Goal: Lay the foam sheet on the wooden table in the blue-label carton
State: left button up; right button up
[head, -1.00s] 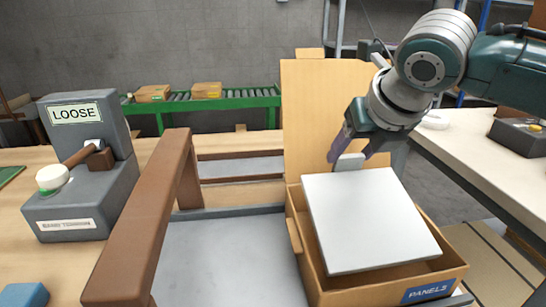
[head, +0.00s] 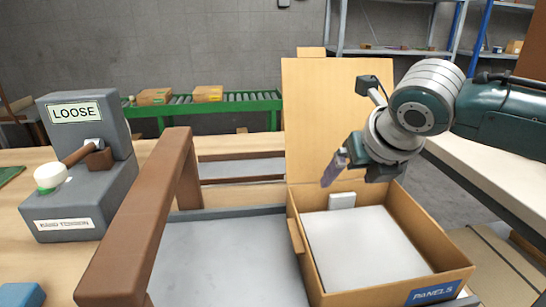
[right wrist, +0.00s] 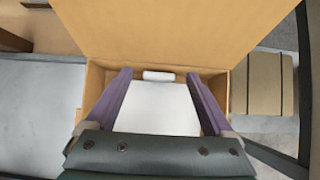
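The white foam sheet (head: 362,245) lies inside the open brown carton (head: 445,262), whose front carries a blue "PANELS" label (head: 433,291). A small white block (head: 342,200) stands at the sheet's far edge. My right gripper (head: 334,168) hangs above the back of the carton. In the right wrist view its two purple fingers are wide apart with the sheet (right wrist: 158,108) seen below between them, so it is open and empty. My left gripper is not in view.
The carton's tall lid flap (head: 330,115) stands up behind it. A brown frame (head: 140,220) stands left of the carton over a grey surface (head: 225,255). A grey "LOOSE" box (head: 88,130) with a lever is at far left. A pale table (head: 490,180) is at right.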

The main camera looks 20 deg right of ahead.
jog(key=shift+r, duration=0.25)
jog(key=p+v, duration=0.4)
jog(key=v, duration=0.7)
jog(key=s+a+f+m+g+y, duration=0.1)
jog(key=s+a+f+m+y, duration=0.35)
jog(key=s+a+m, duration=0.85)
jog(key=s+d+f+m+g, duration=0.1)
jog(key=s+m, duration=0.2)
jog(key=m, duration=0.3)
jog(key=s+d+f+m+h, duration=0.1)
jog(key=s+d+m, duration=0.1)
jog(key=m, duration=0.4)
jog(key=s+d+f+m+g+h, duration=0.1)
jog(key=s+f+m, duration=0.1)
jog(key=m, duration=0.4)
jog(key=shift+s+d+g+h, duration=0.25)
jog(key=shift+s+g, duration=0.05)
jog(key=shift+s, duration=0.55)
